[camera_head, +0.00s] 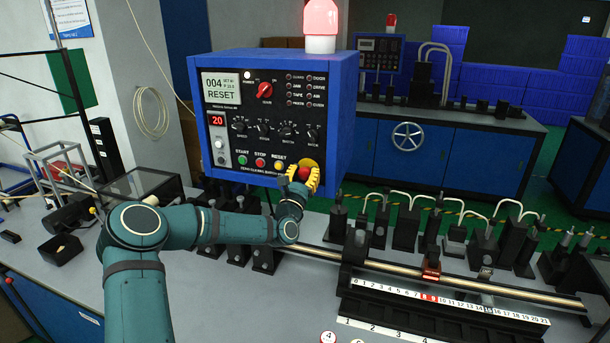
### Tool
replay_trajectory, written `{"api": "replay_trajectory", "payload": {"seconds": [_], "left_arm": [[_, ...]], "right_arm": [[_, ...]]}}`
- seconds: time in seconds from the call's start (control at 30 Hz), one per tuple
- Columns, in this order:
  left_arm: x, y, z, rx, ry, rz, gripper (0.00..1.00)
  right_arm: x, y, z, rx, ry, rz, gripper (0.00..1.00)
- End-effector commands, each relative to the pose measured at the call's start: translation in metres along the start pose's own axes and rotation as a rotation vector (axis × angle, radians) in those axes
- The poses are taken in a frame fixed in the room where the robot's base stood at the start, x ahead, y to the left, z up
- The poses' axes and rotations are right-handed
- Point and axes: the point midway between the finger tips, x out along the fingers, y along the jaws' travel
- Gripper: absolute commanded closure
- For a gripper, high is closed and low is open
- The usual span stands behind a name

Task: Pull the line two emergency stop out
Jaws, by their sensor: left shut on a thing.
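The emergency stop is a red mushroom button (305,173) on a yellow round plate (309,163) at the lower right of the blue control box (345,110). My left gripper (303,177), with yellow fingers, is at the button, one finger on each side of it, shut on it. The fingers and wrist hide part of the button and plate. The box display reads "004 RESET", and a red beacon (320,20) on top looks lit. My right gripper is not in view.
Green, red and yellow push buttons sit left of the emergency stop. A rail (470,279) with a numbered scale (440,303) and several black fixtures fill the bench (220,300) at right. A second blue box (379,53) stands on a far bench.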

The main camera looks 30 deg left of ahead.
Motion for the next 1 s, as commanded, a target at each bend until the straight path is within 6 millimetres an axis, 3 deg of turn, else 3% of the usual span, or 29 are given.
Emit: {"api": "replay_trajectory", "payload": {"seconds": [0.03,0.07,0.1,0.53,1.0], "left_arm": [[-0.001,0.0,-0.001,0.0,0.002,-0.001,1.0],[-0.001,0.0,-0.001,0.0,0.002,-0.001,0.49],[-0.001,0.0,-0.001,0.0,0.002,-0.001,0.43],[-0.009,0.001,-0.001,0.0,0.001,0.001,0.43],[-0.095,0.001,-0.001,-0.001,0.003,0.0,0.43]], "right_arm": [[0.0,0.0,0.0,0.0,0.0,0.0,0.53],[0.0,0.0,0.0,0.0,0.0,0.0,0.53],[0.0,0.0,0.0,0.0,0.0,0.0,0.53],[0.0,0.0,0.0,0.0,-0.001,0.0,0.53],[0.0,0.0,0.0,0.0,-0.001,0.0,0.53]]}}
